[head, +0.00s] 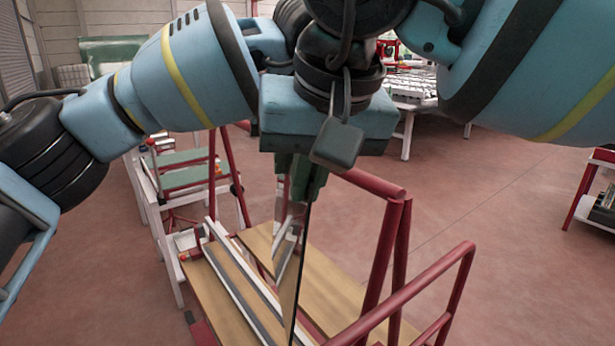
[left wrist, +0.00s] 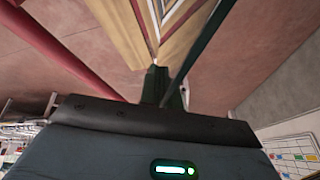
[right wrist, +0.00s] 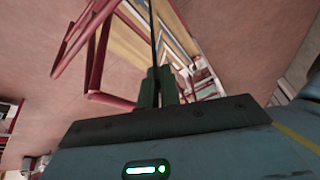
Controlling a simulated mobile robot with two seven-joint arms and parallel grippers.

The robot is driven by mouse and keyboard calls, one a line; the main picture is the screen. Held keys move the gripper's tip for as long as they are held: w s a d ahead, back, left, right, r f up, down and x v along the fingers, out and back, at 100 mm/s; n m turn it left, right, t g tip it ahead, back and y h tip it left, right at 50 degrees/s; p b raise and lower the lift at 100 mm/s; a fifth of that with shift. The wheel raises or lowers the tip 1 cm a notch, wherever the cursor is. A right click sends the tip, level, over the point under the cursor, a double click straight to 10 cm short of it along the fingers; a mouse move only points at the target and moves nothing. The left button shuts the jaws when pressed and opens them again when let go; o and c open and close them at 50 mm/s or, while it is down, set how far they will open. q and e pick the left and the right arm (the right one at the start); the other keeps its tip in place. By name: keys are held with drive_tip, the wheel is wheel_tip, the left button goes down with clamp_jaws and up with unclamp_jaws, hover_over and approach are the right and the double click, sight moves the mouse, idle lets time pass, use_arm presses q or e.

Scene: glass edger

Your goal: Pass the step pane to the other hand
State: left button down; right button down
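The step pane (head: 291,285) is a thin, dark, reflective sheet seen almost edge-on in the head view, hanging below the grippers. In the right wrist view the pane (right wrist: 152,35) runs straight up from between the fingers of my right gripper (right wrist: 160,88), which is shut on it. In the left wrist view the pane (left wrist: 208,42) slants up to the right from close by the fingers of my left gripper (left wrist: 172,88), which stand slightly apart. In the head view the two grippers overlap in the middle, and much of the finger area is hidden.
A red-framed stand with wooden boards (head: 335,280) is below the pane. Its red rails (head: 425,290) rise at the right. A white table (head: 405,95) stands behind and a red-framed cart (head: 595,200) at the far right. The floor right of the stand is clear.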

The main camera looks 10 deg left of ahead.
use_arm(q)
drive_tip(key=c, duration=1.5)
unclamp_jaws()
drive_tip(key=shift+c, duration=0.2)
